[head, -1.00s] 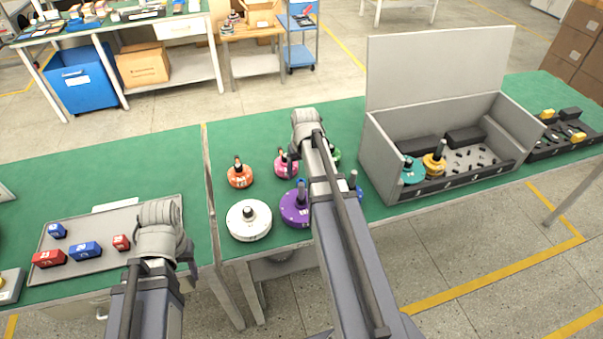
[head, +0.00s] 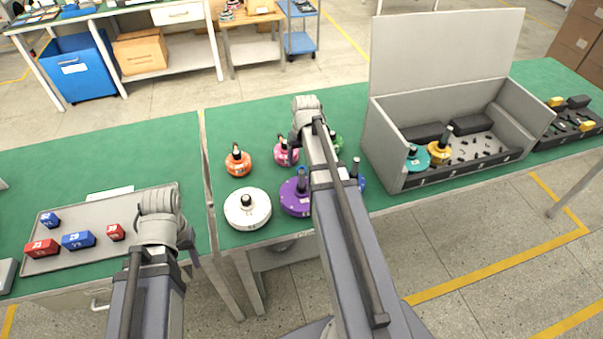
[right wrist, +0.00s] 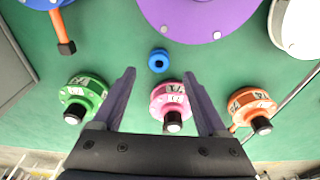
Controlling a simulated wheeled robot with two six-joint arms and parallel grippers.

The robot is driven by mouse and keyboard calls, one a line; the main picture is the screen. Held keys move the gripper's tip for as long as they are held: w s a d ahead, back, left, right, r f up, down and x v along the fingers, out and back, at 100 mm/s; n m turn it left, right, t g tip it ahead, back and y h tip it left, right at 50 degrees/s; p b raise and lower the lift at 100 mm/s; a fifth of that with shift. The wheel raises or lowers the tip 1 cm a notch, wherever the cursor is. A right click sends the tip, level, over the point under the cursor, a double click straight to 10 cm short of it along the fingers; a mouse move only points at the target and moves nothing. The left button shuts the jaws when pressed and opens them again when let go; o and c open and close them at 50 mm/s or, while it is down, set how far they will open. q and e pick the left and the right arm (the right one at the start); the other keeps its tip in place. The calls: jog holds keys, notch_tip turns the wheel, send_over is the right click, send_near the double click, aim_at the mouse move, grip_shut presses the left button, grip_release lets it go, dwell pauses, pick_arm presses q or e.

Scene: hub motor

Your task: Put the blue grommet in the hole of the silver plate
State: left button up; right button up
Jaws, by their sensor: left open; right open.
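The blue grommet (right wrist: 158,60) is a small blue ring with a dark centre, lying on the green table in the right wrist view. My right gripper (right wrist: 159,78) is open and empty, its two fingers apart on either side of the line to the grommet. In the head view my right arm hides the grommet, and the right gripper (head: 300,145) shows only in part. My left gripper (head: 188,245) is mostly hidden behind its wrist, near the grey tray's right edge. I cannot pick out a silver plate with certainty.
Green (right wrist: 82,97), pink (right wrist: 170,103) and orange (right wrist: 250,108) knobbed discs surround the gripper. A purple disc (right wrist: 205,15) and white disc (head: 247,209) are close by. A grey open box (head: 384,150) stands right. A grey tray (head: 75,250) with red and blue blocks lies left.

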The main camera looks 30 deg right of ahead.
aim_at(302, 167)
jog(key=f+b, duration=0.4)
jog(key=f, duration=0.1)
jog(key=shift+w+d+b, duration=0.15)
jog(key=shift+w+b, duration=0.1)
jog(key=shift+b, duration=0.05)
jog(key=shift+r, duration=0.1)
grip_shut()
